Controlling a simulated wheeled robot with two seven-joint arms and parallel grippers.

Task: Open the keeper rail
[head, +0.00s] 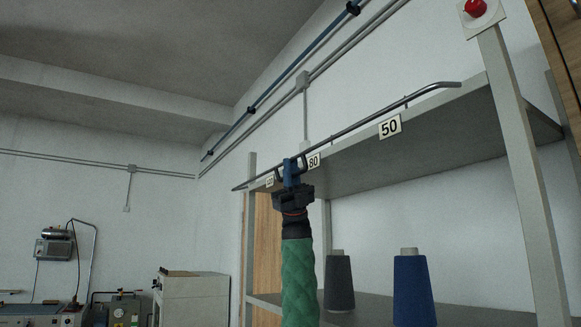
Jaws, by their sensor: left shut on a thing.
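The keeper rail (355,127) is a long thin grey metal rod along the front of the upper shelf, with its near end bent at the right. It runs down to the left in the picture, just in front of the shelf edge. My left gripper (291,173) reaches up from below on a green-sleeved arm. Its blue fingers are shut at the rail's left part, by a small dark loop-shaped handle (304,162). The fingers hide part of the rail and handle. My right gripper is out of view.
The upper shelf (430,133) carries number labels, including 50 (390,127) and 80 (314,161). A grey post (523,180) stands at the right. On the lower shelf stand a dark grey thread cone (339,282) and a blue one (412,290). Open space lies left of my arm.

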